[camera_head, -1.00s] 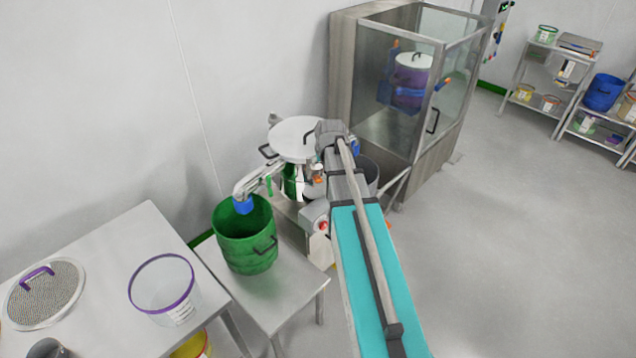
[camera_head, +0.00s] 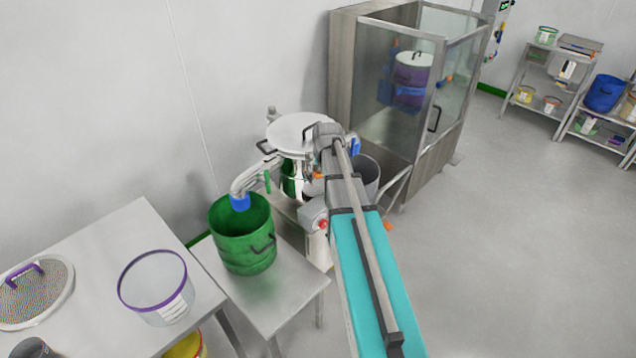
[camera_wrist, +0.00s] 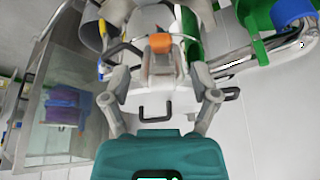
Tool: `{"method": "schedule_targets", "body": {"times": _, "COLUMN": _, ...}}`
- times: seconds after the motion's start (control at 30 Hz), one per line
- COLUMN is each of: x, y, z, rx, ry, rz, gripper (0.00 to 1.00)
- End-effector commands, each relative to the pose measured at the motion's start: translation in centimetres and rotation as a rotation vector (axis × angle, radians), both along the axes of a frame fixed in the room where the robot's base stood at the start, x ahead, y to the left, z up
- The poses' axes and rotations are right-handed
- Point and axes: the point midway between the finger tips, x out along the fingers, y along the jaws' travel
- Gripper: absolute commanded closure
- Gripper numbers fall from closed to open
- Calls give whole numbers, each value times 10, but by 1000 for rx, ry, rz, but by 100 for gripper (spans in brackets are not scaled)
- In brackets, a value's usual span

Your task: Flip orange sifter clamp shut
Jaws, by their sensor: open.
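The orange sifter clamp (camera_wrist: 160,43) shows in the wrist view at the upper middle, on a pale bracket at the side of the sifter. Its orange part also shows small in the head view (camera_head: 318,176), partly behind my arm. The sifter (camera_head: 297,131) has a round white lid with dark handles. My gripper (camera_wrist: 163,82) is open and empty, with its fingers spread to both sides below the clamp in the wrist view. The clamp lies beyond the gap between the fingers. I cannot tell whether any finger touches it. In the head view my arm hides most of the gripper.
A curved outlet pipe (camera_head: 248,180) runs from the sifter to a green drum (camera_head: 235,245) on a low steel table. A grey vessel (camera_head: 368,178) stands right of the sifter. A glass enclosure (camera_head: 455,95) stands behind. The floor at right is clear.

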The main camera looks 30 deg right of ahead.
Motion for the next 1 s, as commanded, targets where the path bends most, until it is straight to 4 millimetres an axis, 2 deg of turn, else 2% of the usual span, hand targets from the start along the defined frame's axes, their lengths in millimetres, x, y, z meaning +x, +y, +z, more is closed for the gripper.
{"method": "schedule_targets", "body": {"times": 0.03, "x": 3, "y": 0, "z": -8, "rx": 0, "ry": 0, "rz": 0, "gripper": 23}}
{"method": "schedule_targets", "body": {"times": 0.6, "x": 20, "y": -4, "z": -51, "rx": 0, "ry": 0, "rz": 1, "gripper": 23}}
{"method": "schedule_targets", "body": {"times": 1.0, "x": 28, "y": -5, "z": -70, "rx": 1, "ry": 0, "rz": 1, "gripper": 23}}
